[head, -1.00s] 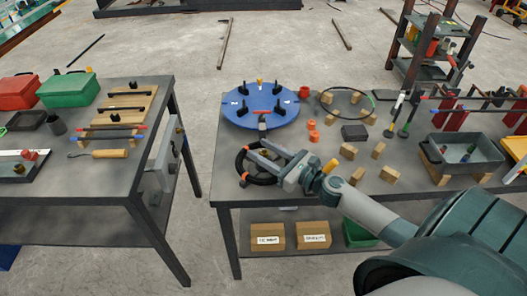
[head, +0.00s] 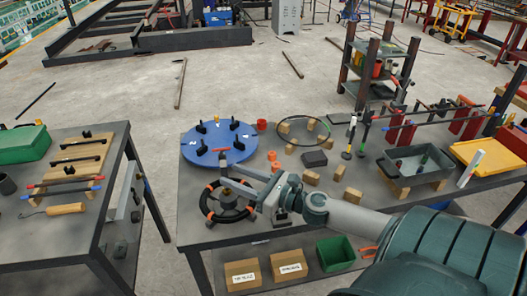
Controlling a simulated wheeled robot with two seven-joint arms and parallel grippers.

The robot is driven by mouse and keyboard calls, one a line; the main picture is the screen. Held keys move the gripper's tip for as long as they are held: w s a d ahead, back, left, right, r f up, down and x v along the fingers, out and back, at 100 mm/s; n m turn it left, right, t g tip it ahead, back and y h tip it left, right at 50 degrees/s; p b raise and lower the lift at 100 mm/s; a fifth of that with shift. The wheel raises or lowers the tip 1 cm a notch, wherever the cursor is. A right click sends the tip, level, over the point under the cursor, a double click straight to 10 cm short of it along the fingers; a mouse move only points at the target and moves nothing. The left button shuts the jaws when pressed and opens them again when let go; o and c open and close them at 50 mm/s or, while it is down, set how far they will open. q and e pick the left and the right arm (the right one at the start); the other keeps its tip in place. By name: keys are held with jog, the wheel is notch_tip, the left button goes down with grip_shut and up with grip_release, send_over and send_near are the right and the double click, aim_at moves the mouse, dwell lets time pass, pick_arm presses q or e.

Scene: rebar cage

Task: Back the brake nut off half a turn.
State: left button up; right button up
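A black handwheel (head: 210,212) with orange marks on its rim lies at the front left of the right-hand table. My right gripper (head: 226,174) reaches in from the right, its two fingers pointing left over the far part of the wheel. The fingers are apart, and I see nothing clearly held between them. I cannot make out the brake nut; the fingers partly hide the wheel's middle. A blue round plate (head: 196,153) with several black clamps sits just behind the wheel. My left gripper is out of view.
A second table (head: 115,205) with tools stands left, across a floor gap.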

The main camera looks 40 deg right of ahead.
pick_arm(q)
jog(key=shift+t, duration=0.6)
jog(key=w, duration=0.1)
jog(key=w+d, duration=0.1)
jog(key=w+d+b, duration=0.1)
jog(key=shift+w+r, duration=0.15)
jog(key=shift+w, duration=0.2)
pick_arm(e)
jog(key=s+d+r, duration=0.3)
jog(key=s+r, duration=0.1)
jog(key=s, duration=0.3)
jog(key=shift+d+r, duration=0.3)
jog(key=shift+r, duration=0.1)
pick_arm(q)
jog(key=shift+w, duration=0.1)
